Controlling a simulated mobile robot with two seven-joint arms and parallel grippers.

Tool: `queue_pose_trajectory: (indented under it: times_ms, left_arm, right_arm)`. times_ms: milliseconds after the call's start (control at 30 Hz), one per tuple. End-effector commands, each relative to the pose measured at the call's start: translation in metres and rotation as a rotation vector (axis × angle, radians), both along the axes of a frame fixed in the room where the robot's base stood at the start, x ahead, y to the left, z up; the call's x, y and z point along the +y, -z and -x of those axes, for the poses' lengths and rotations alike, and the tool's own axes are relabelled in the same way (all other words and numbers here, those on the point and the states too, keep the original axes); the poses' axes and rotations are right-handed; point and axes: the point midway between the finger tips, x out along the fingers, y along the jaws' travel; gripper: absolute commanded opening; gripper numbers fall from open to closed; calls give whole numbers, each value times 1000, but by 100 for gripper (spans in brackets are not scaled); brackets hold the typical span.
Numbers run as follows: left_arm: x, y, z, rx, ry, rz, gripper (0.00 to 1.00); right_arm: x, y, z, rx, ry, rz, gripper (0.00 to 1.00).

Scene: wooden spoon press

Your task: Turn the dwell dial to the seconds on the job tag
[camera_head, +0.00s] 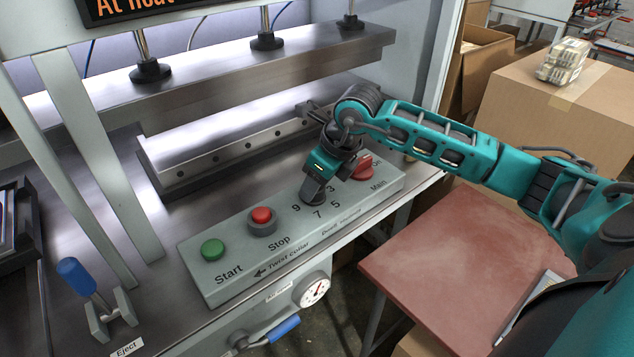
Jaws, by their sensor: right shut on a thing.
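The dwell dial (314,199) sits on the grey control panel (345,210), with the numbers 9, 7, 5 and 3 printed around it. My right gripper (316,192) points down onto the dial and is shut on it. The gripper hides most of the dial, so its pointer setting cannot be read. No job tag can be made out in this view. My left gripper is not in view.
The panel also carries a green Start button (212,249), a red Stop button (262,216) and a red Main switch (363,167). A blue-handled Eject lever (77,277) stands at the left. The press bar (260,75) hangs behind. A gauge (314,289) is below the panel.

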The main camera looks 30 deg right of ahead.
Motion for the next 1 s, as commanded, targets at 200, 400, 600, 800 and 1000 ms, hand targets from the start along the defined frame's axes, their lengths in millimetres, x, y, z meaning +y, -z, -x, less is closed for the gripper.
queue_pose_trajectory:
  times_ms: [200, 400, 600, 800, 1000]
  left_arm:
    - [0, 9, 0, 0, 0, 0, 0]
    - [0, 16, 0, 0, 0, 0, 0]
    - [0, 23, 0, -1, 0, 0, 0]
    - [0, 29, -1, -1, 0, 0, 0]
    - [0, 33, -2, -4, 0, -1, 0]
  right_arm:
    - [2, 0, 0, -5, 202, 1, 16]
    - [3, 0, 0, -4, 394, 1, 16]
    - [4, 0, -1, -5, 584, -1, 16]
    - [5, 0, -1, -4, 775, -1, 16]
    - [6, 0, -2, -3, 966, -1, 16]
